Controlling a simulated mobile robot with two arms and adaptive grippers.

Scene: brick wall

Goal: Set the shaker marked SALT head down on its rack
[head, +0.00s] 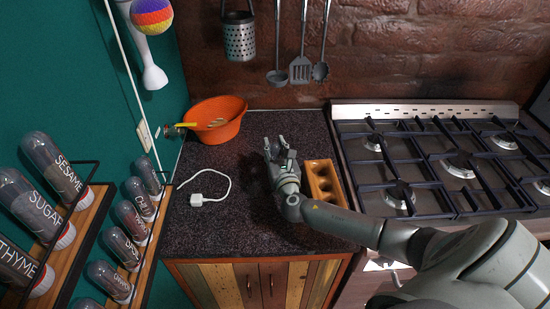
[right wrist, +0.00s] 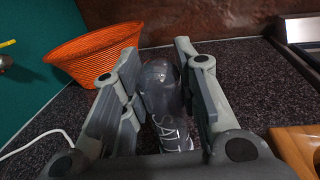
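The SALT shaker (right wrist: 162,100) is a dark glass jar with a rounded end and white lettering. It shows between the fingers of my right gripper (right wrist: 158,85) in the right wrist view, with its rounded end facing away from the camera. The fingers lie close along both sides of it and appear shut on it. Its cap end is hidden. In the head view my right gripper (head: 279,147) is over the dark counter, just left of a wooden rack (head: 318,166) with several round holes. The shaker is hard to make out there. My left gripper is not in view.
An orange basket (head: 228,133) stands at the back left of the counter (head: 225,225). A white cable (head: 212,198) lies in front of it. The gas stove (head: 440,165) is on the right. Wall racks with several labelled jars (head: 50,165) are on the left.

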